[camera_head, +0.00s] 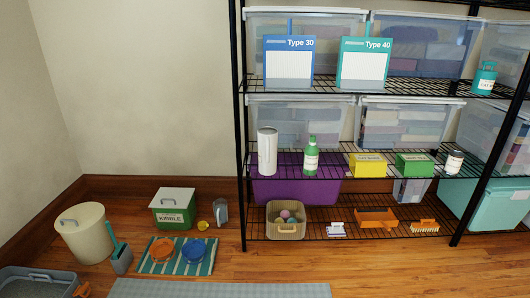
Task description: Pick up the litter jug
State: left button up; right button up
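I cannot tell for certain which thing is the litter jug. A small teal jug (484,80) with a handle on top and a pale label stands upright on the upper shelf at the far right; its label is too small to read surely. A cream cylindrical container (84,240) with a grey handle stands on the floor at the left, beside a grey litter tray (38,286) and a teal scoop holder (121,262). Neither of my grippers shows.
A black wire shelf rack (243,130) holds clear bins, two "Type" boxes (289,62), a white canister (267,152) and a green bottle (311,156). A kibble box (173,224), bowls on a striped mat (142,266) and a grey rug (220,290) lie on the floor. Floor at the front right is clear.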

aim_at(267, 137)
jog(key=u, duration=1.75)
jog(key=z, duration=1.75)
jog(key=i+u, duration=0.1)
jog(key=i, duration=0.4)
jog(key=i+l+u, duration=0.1)
jog(key=i, duration=0.4)
jog(key=i+l+u, duration=0.15)
jog(key=i, duration=0.3)
